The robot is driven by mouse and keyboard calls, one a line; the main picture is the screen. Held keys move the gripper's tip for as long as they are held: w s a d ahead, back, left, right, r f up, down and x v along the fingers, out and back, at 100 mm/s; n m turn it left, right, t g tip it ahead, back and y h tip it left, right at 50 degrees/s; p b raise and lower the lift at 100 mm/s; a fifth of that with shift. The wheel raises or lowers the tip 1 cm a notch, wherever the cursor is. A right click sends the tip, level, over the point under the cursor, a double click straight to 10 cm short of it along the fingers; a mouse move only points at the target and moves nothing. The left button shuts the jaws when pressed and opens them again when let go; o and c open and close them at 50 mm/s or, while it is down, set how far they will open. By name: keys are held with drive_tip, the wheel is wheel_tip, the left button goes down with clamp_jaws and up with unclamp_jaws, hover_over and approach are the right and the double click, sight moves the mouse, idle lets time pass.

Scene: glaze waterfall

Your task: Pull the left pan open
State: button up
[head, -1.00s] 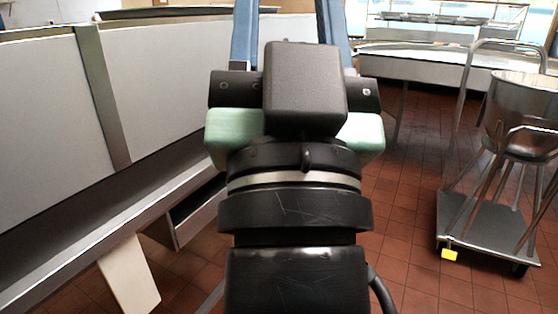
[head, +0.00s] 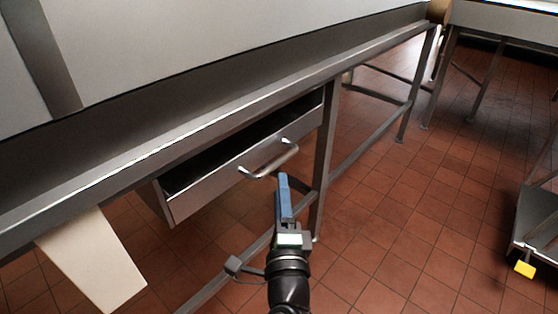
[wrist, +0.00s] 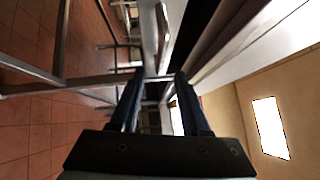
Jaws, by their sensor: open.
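One metal pan (head: 225,178), a drawer-like box, hangs under the long counter in the head view. It stands partly out, with a dark gap above its front. A curved bar handle (head: 270,160) is on its front. My gripper (head: 283,179), with blue fingers, points up toward the handle's right end, just below and right of it. In the wrist view my gripper (wrist: 159,73) shows both fingers apart with nothing clearly between them. I cannot tell whether a finger touches the handle.
The counter's front rail (head: 200,135) runs above the pan. A counter leg (head: 323,160) stands right of the pan, close to my gripper. A pale slanted panel (head: 95,260) is at lower left. The tiled floor between is clear.

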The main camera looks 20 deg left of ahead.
sight(279, 159)
drive_tip(key=b+x, duration=0.1)
drive_tip(key=x, duration=0.7)
drive_tip(key=shift+w+r, duration=0.1)
drive_tip(key=shift+w, duration=0.15)
clamp_jaws()
idle(1.1)
